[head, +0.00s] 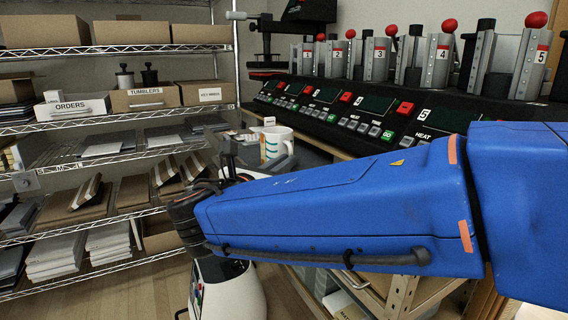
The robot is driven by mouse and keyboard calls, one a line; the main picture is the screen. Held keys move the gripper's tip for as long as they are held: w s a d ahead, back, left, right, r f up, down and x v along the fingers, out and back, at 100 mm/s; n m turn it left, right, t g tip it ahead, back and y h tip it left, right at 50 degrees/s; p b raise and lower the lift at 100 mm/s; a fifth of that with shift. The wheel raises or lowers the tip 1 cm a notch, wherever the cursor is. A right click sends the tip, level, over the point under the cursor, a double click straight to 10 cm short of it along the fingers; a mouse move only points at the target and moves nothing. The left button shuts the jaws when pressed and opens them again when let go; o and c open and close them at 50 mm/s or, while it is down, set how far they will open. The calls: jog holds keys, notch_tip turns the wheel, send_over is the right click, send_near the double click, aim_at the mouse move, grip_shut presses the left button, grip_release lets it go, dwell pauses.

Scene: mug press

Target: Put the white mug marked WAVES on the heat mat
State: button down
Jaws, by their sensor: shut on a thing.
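I cannot make out the heat mat.
A long black press console (385,120) with numbered stations and red-knobbed levers stands at the back right. A wire shelf (110,148) with boxes and stacked goods fills the left. My forearm covers much of the right foreground.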

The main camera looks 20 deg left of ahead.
jog(key=shift+f, duration=0.1)
jog(key=c, duration=1.9)
grip_release()
jog(key=shift+o, duration=0.2)
jog(key=s+a, duration=0.1)
jog(key=s, duration=1.1)
jog(key=shift+a, duration=0.1)
